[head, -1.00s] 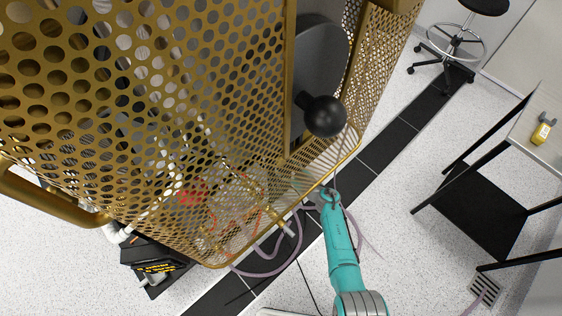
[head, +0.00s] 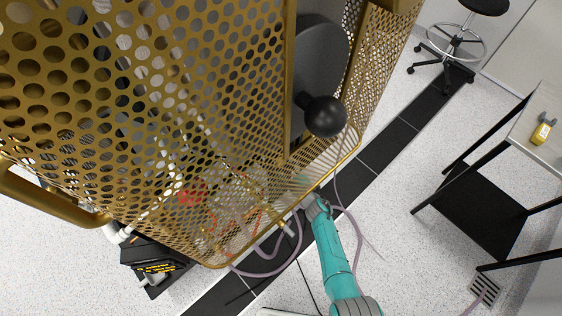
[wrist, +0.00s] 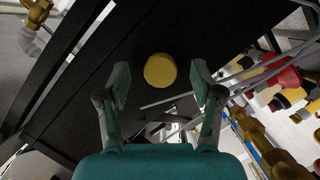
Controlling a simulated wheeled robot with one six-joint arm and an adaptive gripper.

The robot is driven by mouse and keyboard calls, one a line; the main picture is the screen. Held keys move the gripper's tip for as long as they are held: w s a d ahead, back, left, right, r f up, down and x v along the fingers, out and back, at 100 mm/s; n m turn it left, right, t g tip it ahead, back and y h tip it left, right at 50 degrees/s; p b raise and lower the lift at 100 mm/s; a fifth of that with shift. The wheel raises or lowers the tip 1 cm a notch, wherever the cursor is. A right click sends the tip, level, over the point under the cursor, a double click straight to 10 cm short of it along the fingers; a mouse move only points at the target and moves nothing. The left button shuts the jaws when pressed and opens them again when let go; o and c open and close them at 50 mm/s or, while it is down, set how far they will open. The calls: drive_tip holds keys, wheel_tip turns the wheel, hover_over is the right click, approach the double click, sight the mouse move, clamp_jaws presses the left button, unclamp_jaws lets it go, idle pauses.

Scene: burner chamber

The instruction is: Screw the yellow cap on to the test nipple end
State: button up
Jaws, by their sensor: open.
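In the wrist view a round yellow cap (wrist: 160,70) shows face-on against a dark panel. My gripper (wrist: 158,88) is open, with one finger to the left of the cap and one to the right. Gaps show between both fingers and the cap in the picture. What the cap sits on is hidden behind it, and I cannot make out the test nipple end. In the head view my teal arm reaches to the lower edge of the brass perforated cage (head: 230,90); the fingertips are not clear there.
Red and yellow fittings (wrist: 285,80) and thin grey pipes crowd the right of the wrist view. In the head view a pale purple hose (head: 270,268) loops beside my arm. A table (head: 550,155) with a yellow device (head: 542,132) stands right. Open floor lies between.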

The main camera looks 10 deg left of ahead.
idle(0.4)
drive_tip(key=n+t, duration=0.2)
drive_tip(key=n, duration=0.3)
idle(0.4)
drive_tip(key=shift+n, duration=0.3)
drive_tip(key=shift+n+t+y, duration=0.3)
drive_tip(key=shift+n+t, duration=0.1)
drive_tip(key=shift+n, duration=0.8)
drive_tip(key=shift+n, duration=0.7)
drive_tip(key=shift+n, duration=0.3)
drive_tip(key=shift+m, duration=0.5)
